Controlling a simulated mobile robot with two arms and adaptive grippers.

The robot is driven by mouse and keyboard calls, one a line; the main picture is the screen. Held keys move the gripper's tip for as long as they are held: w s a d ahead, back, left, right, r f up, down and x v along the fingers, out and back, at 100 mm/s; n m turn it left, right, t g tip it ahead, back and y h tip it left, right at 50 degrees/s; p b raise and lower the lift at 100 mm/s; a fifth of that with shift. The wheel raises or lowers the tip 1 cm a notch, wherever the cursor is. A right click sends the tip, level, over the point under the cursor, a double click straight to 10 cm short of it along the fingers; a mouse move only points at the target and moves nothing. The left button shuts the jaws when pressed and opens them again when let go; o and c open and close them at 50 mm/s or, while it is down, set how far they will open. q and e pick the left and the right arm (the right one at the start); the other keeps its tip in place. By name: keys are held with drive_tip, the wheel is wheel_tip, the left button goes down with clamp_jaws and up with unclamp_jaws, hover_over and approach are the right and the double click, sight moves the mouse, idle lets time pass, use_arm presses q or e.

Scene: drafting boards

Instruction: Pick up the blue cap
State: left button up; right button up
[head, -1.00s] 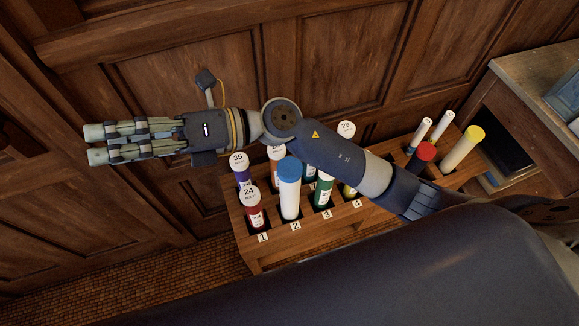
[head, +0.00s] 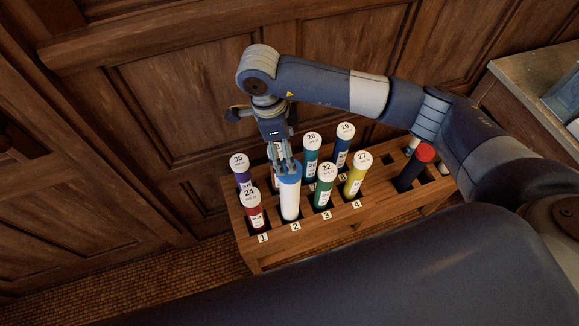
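The blue cap (head: 289,181) tops a white tube (head: 290,205) standing in the wooden rack (head: 285,244), in the slot labelled 2. My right gripper (head: 287,166) comes down from above, with its fingers at the top of the cap and covering part of it. I cannot tell whether the fingers are closed on the cap or only beside it. My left gripper is not in view.
Close around it stand a red tube (head: 256,215), a purple tube (head: 242,176), a green tube (head: 323,193) and a yellow tube (head: 354,181). A dark tube with a red cap (head: 425,152) stands farther right. A panelled wall (head: 180,90) is behind.

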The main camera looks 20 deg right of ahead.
drive_tip(key=shift+d+f, duration=0.15)
drive_tip(key=shift+f, duration=0.8)
drive_tip(key=shift+s+d+f+p, duration=0.1)
drive_tip(key=shift+s+f+p, duration=0.1)
drive_tip(key=shift+f+p, duration=0.45)
drive_tip(key=f+p, duration=0.1)
drive_tip(key=f, duration=0.2)
drive_tip(key=shift+s+d+f+p, duration=0.15)
drive_tip(key=shift+d+f+p, duration=0.05)
drive_tip(key=shift+p, duration=0.15)
drive_tip(key=shift+f, duration=0.45)
drive_tip(key=c, duration=0.9)
